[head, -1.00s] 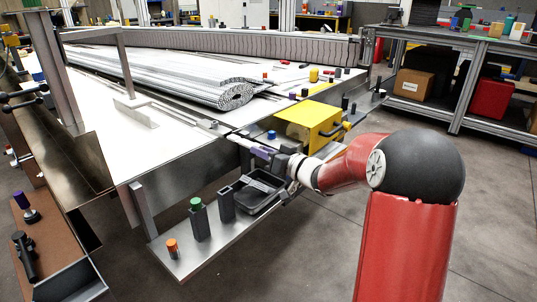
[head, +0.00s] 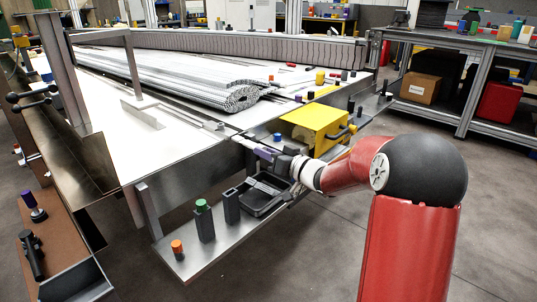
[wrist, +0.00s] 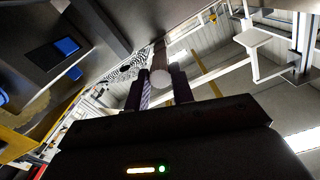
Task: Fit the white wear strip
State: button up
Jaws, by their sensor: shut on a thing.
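My gripper (head: 268,154) is at the near edge of the conveyor frame (head: 190,160), just left of a yellow box. It is shut on a slim pale rod-like piece (head: 247,143), which points toward the frame; a purple part shows at the jaws.
The yellow box (head: 317,121) stands close right of my gripper. Below is a metal shelf (head: 208,262) with a black tray (head: 262,205), a green-capped block (head: 204,222) and an orange-topped peg (head: 177,248). A rolled slatted belt (head: 242,97) lies on the bed.

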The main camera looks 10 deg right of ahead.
aim_at(241, 140)
jog(key=shift+x, duration=5.1)
jog(key=o, duration=1.1)
jog(key=shift+c, duration=0.2)
